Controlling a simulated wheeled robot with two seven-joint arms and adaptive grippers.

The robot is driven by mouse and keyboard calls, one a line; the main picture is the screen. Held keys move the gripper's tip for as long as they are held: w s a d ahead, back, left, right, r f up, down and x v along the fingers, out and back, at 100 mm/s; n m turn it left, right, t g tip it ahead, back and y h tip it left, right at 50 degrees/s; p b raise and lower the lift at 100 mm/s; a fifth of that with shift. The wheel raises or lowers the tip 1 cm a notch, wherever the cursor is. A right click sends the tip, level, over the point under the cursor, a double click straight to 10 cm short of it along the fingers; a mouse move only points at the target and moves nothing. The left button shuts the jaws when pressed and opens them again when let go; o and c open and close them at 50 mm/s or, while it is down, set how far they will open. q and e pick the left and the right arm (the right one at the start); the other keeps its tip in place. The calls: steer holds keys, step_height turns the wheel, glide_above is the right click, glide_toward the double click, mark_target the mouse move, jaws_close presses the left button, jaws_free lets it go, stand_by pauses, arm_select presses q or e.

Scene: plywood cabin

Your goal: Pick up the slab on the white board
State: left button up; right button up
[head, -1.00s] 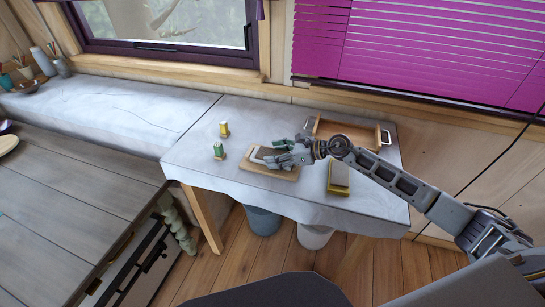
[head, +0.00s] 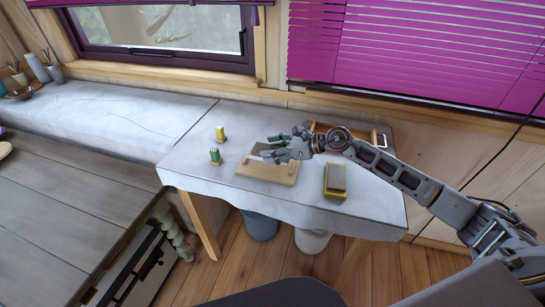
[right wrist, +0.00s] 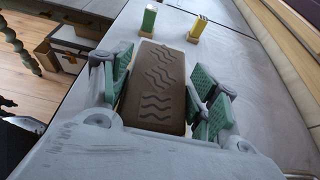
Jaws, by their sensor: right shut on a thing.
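The slab (right wrist: 158,88) is a brown block with wavy grooves, seen large between the fingers in the right wrist view. My right gripper (right wrist: 163,85) is shut on it, with green-padded fingers on both sides. In the head view the slab (head: 257,149) shows only in part beside the right gripper (head: 272,149), which hides the rest. It appears to be held above the table, behind the board. My left gripper is not in view.
A wooden tray (head: 379,138) sits behind my arm.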

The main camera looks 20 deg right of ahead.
step_height(320, 180, up, 5)
steer(key=shift+f, duration=0.1)
steer(key=shift+r, duration=0.5)
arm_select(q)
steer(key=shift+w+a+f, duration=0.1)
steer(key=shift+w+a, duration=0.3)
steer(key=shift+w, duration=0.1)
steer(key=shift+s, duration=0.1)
